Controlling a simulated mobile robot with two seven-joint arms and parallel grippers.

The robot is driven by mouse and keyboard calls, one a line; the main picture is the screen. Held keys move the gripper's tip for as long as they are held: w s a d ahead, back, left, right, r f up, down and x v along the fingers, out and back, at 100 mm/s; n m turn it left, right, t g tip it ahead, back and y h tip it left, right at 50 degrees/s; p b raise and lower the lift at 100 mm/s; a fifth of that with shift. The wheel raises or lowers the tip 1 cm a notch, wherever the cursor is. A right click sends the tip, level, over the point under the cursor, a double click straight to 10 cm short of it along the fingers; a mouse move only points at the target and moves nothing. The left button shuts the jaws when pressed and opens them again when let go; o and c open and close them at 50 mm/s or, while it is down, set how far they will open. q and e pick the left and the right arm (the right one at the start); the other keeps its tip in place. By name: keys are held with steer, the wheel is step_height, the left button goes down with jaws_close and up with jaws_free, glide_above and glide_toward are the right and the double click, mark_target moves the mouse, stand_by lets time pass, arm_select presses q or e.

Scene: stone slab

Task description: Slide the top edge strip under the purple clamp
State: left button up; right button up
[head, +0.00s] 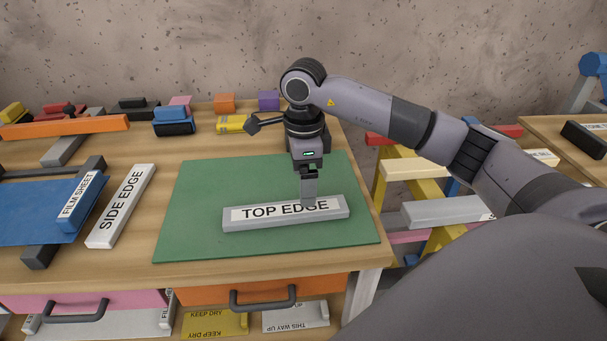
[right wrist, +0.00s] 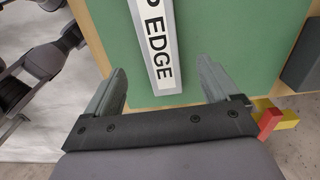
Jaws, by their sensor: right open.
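The top edge strip (head: 335,213), a grey bar with a white "TOP EDGE" label, lies on the green mat (head: 190,225), slightly slanted. It also shows in the right wrist view (right wrist: 157,40). My right gripper (head: 308,203) points down over the strip, right of its middle, with its fingers hiding part of the label. In the right wrist view my right gripper (right wrist: 163,82) is open, with the strip's end showing between its fingers. I cannot tell whether they touch it. A small purple block (head: 268,100) at the table's back edge may be the purple clamp. My left gripper is out of view.
A side edge strip (head: 121,206) and a blue film sheet piece (head: 75,207) lie left of the mat. Several coloured blocks and an orange bar (head: 65,127) line the back. A yellow block (head: 231,124) stands behind the mat. The mat's left part is clear.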

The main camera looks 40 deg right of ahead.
mark_target(286, 213)
step_height(286, 213, down, 7)
steer(key=shift+r, duration=0.1)
stand_by(0.3)
steer(key=c, duration=1.5)
steer(key=shift+o, duration=0.2)
steer(key=shift+w, duration=0.1)
